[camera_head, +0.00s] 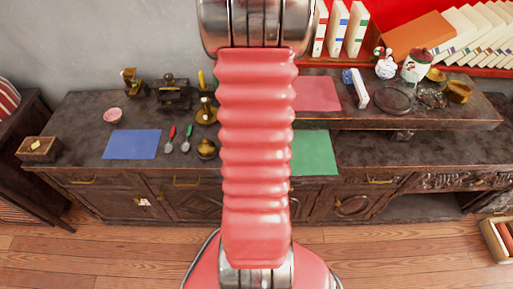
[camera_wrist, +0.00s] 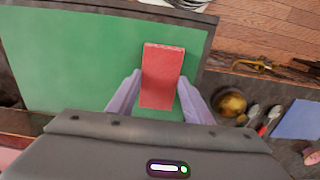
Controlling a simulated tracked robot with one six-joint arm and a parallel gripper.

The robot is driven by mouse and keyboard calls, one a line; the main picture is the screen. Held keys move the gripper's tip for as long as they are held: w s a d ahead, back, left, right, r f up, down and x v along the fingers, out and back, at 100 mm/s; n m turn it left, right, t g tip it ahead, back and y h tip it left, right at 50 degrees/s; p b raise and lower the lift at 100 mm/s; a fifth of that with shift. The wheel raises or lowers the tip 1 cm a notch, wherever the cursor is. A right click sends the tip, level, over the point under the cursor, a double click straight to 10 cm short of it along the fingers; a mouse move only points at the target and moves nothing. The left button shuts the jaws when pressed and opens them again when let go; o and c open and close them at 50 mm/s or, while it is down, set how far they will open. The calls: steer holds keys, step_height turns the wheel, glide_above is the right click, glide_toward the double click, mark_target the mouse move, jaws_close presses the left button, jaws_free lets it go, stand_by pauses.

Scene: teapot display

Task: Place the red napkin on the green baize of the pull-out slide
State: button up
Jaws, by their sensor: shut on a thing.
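The red napkin (camera_wrist: 163,78) is a small folded rectangle in the wrist view. My gripper (camera_wrist: 160,88) is shut on it, with a pale finger at each side. The green baize (camera_wrist: 95,55) spreads behind and to the left of the napkin, with a dark border. The napkin appears over the baize near its right edge; I cannot tell whether it touches. In the head view the baize (camera_head: 315,153) shows right of my arm, which hides part of it. My gripper and the napkin are hidden there.
A brass pot (camera_wrist: 231,102) and spoons (camera_wrist: 270,118) lie right of the baize in the wrist view. A blue mat (camera_head: 132,144) lies at left on the sideboard.

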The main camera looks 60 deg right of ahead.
steer(key=shift+f, duration=0.1)
steer(key=o, duration=1.1)
step_height(320, 180, up, 12)
steer(key=shift+r, duration=0.1)
stand_by(0.3)
stand_by(0.7)
